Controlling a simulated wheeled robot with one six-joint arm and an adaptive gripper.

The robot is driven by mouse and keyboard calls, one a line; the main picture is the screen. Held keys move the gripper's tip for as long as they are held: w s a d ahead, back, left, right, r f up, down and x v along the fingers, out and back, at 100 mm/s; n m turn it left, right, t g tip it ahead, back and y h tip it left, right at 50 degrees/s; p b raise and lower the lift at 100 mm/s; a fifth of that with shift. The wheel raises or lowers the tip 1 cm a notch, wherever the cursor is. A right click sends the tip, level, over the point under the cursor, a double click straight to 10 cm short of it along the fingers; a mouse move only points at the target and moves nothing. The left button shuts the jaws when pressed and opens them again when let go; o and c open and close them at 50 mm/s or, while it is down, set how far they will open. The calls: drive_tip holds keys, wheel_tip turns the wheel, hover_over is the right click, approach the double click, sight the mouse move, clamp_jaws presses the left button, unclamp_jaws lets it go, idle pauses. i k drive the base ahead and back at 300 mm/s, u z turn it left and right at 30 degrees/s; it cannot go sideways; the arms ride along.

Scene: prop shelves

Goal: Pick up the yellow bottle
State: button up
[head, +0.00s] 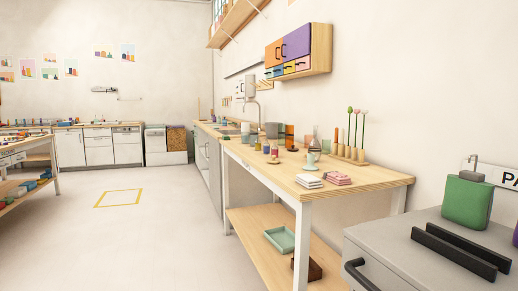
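I cannot make out a yellow bottle for certain. A small yellowish container (257,143) stands among other small items on the wooden table (375,183), too small to tell whether it is a bottle. A green pump bottle (466,203) stands at the right on a grey cabinet top (400,236). My gripper is not in view.
The grey cabinet with black handle (364,276) fills the lower right. Another table (25,146) stands left. The floor (140,235) between is clear.

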sight(258, 144)
drive_tip(key=u, duration=0.55)
drive_tip(key=i, duration=1.25)
drive_tip(key=u, duration=0.3)
drive_tip(key=i, duration=1.75)
drive_tip(key=z, duration=0.5)
